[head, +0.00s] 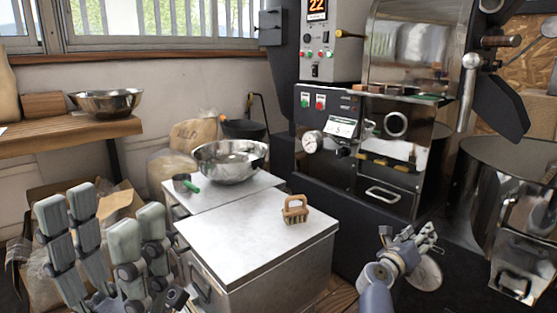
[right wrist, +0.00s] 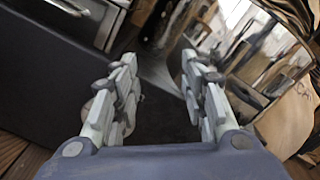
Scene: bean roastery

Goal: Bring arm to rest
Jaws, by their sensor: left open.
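My left gripper (head: 105,238) is at the lower left of the head view, fingers pointing up and spread apart, with nothing between them. It is in front and to the left of the metal-topped cabinet (head: 250,236). My right gripper (head: 428,236) is at the lower right of the head view, in front of the roaster's dark base, clear of the cabinet. In the right wrist view its fingers (right wrist: 158,68) stand apart with an empty gap between them.
A wooden-handled brush (head: 296,210) stands on the cabinet. Behind it are a steel bowl (head: 230,162) and a green-handled scoop (head: 187,184). The roaster (head: 372,190) is at the back, a large steel drum (head: 500,165) at right, a wooden shelf (head: 60,142) at left.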

